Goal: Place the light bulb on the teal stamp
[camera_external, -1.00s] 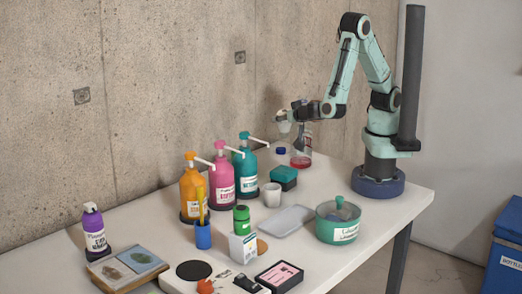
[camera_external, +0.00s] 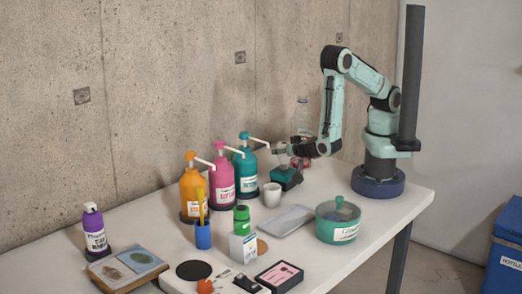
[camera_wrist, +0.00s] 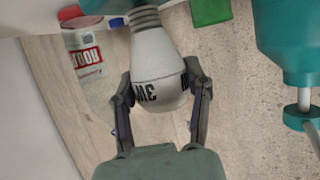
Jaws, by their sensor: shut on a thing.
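My gripper (camera_wrist: 160,100) is shut on the light bulb (camera_wrist: 158,62). In the wrist view its fingers press on both sides of the white, round glass part, and the grey screw base points to the top edge. In the external view my gripper (camera_external: 284,150) is low beside the teal pump bottle, above the teal stamp (camera_external: 286,180). I cannot tell whether the bulb touches the stamp. A green block (camera_wrist: 210,10) at the top edge of the wrist view may be the stamp; it is cut off and apart from the bulb.
The teal pump bottle (camera_external: 245,175) stands just left of my gripper, beside pink (camera_external: 221,180) and orange (camera_external: 193,190) ones. A white cup (camera_external: 272,194) is in front of the stamp. A clear bottle (camera_external: 302,125) stands behind my arm. A grey tray (camera_external: 286,221) lies nearer the front.

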